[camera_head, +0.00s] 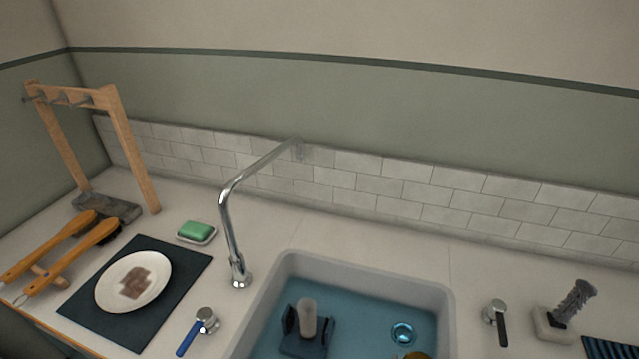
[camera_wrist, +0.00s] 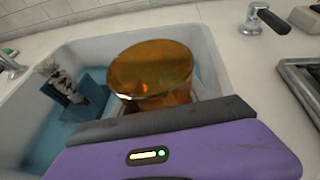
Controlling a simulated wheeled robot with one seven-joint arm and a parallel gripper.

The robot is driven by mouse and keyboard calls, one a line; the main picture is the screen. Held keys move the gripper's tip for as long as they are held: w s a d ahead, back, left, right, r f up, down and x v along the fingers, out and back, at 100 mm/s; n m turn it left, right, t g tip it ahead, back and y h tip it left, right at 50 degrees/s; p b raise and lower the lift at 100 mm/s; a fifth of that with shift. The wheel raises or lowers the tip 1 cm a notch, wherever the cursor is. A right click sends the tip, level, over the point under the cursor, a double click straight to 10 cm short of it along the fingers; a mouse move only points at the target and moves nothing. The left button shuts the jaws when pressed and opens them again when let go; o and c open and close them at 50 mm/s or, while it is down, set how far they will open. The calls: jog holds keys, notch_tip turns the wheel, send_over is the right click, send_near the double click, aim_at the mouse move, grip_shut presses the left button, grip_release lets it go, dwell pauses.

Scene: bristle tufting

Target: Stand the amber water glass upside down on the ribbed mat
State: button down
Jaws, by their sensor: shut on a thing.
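The amber water glass (camera_wrist: 152,75) is in front of my gripper (camera_wrist: 155,112) in the wrist view, over the sink. My gripper is shut on it, and its dark jaw edge and purple body hide the glass's lower part. One round end of the glass faces up in the picture; I cannot tell if it is the mouth or the base. In the head view only a sliver of amber (camera_head: 418,355) shows at the bottom edge, and my gripper is out of sight there. A dark ribbed mat (camera_head: 605,348) shows partly at the lower right corner.
The sink (camera_head: 375,268) holds blue water and a dark blue brush fixture (camera_head: 308,335). A tall faucet (camera_head: 228,220) stands behind left. A lever tap (camera_head: 497,318) and a grey brush on a holder (camera_head: 572,302) stand right. A plate (camera_head: 160,268) lies on a dark mat at left.

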jog(key=shift+s+d+r+n+y, duration=0.2)
jog(key=shift+s+r+n, duration=0.1)
jog(key=shift+s, duration=0.2)
jog(key=shift+s+d+r+n+y, duration=0.15)
jog(key=shift+s+r+n+y, duration=0.1)
jog(key=shift+s, duration=0.2)
jog(key=shift+s+d+y, duration=0.1)
jog(key=shift+s+y, duration=0.15)
jog(key=shift+s, duration=0.05)
jog(key=shift+s+f+n, duration=0.25)
jog(key=shift+a, duration=0.45)
